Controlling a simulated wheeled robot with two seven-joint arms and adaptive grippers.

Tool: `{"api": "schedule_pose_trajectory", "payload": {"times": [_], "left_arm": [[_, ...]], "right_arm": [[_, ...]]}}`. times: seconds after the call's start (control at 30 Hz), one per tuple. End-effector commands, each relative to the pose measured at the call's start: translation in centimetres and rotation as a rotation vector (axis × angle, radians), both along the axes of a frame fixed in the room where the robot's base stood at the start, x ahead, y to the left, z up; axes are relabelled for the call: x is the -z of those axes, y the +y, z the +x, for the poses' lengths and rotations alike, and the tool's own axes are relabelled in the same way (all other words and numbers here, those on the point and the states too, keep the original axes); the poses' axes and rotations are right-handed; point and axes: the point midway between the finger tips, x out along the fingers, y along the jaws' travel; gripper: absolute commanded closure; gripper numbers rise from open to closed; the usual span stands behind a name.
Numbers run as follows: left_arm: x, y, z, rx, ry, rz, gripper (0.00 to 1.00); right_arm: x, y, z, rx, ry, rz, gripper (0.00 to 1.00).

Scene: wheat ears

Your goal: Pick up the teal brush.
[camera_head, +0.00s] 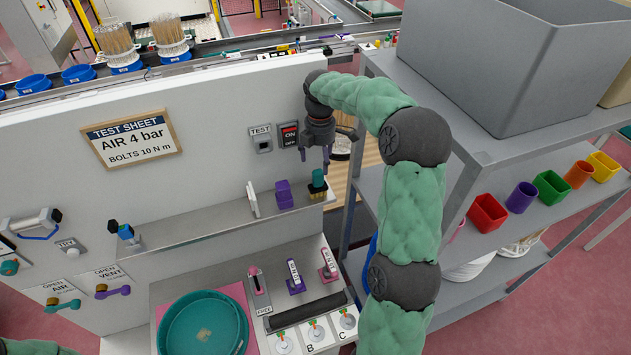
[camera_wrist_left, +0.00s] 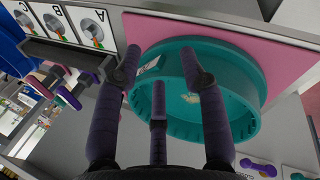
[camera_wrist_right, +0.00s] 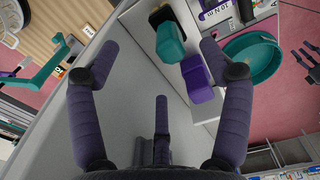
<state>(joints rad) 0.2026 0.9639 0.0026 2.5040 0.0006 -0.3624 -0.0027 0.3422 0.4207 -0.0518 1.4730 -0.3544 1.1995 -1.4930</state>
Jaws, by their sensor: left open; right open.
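My right gripper (camera_head: 315,160) hangs just above the teal brush, fingers pointing down, open and empty. My left gripper (camera_wrist_left: 164,60) is open and empty in the left wrist view, in front of a round teal tray (camera_wrist_left: 245,80).
The teal tray (camera_head: 203,323) lies below on a pink mat. A grey rack (camera_head: 480,150) with coloured bins stands close on the right. The panel wall (camera_head: 215,130) rises behind the shelf.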

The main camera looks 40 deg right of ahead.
Motion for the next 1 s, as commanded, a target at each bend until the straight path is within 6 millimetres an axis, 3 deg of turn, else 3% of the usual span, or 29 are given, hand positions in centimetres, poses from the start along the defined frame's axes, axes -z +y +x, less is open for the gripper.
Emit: {"api": "schedule_pose_trajectory", "payload": {"times": [0.2,0.47,0.73,1.0], "left_arm": [[-0.7,0.0,0.0,0.0,-0.001,0.0,0.58],[-1.3,0.0,0.1,0.0,-0.001,0.0,0.58],[-2.9,0.0,0.1,-0.001,-0.002,0.0,0.58],[-3.0,0.0,0.1,0.0,-0.001,0.0,0.58]], "right_arm": [[3.2,0.1,0.0,0.0,0.004,0.001,0.21],[4.9,0.3,-0.1,0.0,0.003,0.001,0.21],[8.4,0.8,-0.1,0.001,0.003,0.001,0.21],[9.5,0.8,-0.1,0.0,0.0,0.0,0.21]]}}
